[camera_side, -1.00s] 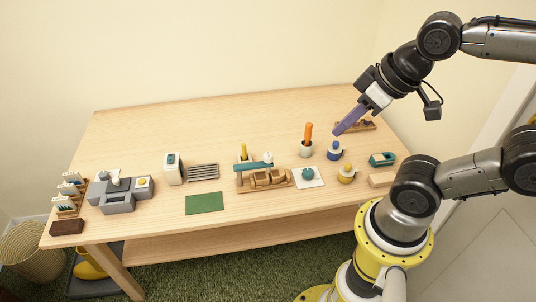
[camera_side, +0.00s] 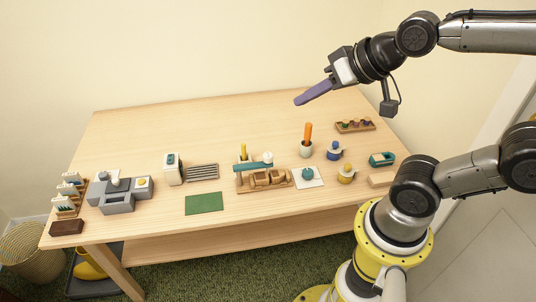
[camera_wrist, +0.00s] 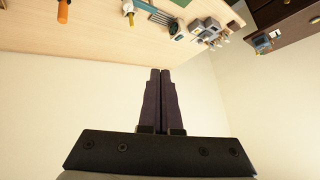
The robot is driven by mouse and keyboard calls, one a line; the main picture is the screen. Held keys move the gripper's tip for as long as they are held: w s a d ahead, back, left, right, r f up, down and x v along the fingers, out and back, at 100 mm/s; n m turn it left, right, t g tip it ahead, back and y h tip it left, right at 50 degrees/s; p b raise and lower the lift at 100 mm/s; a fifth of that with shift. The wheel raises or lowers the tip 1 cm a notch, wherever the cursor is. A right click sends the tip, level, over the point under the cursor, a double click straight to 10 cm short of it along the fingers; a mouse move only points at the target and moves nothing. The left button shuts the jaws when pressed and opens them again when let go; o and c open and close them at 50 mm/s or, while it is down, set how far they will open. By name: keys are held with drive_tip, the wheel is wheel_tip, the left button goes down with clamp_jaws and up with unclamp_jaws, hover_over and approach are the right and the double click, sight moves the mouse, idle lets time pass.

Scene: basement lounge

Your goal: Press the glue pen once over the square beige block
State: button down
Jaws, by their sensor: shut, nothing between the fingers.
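My gripper (camera_side: 298,101) has long purple fingers. It is shut and empty, high above the back of the table, left of the small wooden rack. In the wrist view the two fingers (camera_wrist: 160,73) lie side by side. An orange stick (camera_side: 308,132) stands upright in a pale cup (camera_side: 306,150), below and in front of my gripper; it also shows in the wrist view (camera_wrist: 64,11). A yellow stick (camera_side: 243,149) stands by a teal and wooden holder. I cannot tell which is the glue pen. A beige block (camera_side: 381,180) lies at the right front.
A blue pot (camera_side: 335,151), a yellow pot (camera_side: 346,173), a teal item (camera_side: 382,159) and a wooden rack (camera_side: 355,125) stand on the right. A white square (camera_side: 309,183) carries a teal knob. A green mat (camera_side: 205,204) lies in front. The table's back is clear.

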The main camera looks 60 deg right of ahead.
drive_tip(key=w+f+m+t, duration=0.1)
drive_tip(key=w+m, duration=0.2)
drive_tip(key=w, duration=0.3)
drive_tip(key=m+g+h, duration=0.1)
drive_tip(key=m+h, duration=0.1)
drive_tip(key=m, duration=0.2)
hover_over(271, 157)
wheel_tip(271, 157, down, 13)
drive_tip(key=shift+r, duration=0.1)
drive_tip(key=shift+f, duration=4.4)
drive_tip(key=shift+f, duration=0.4)
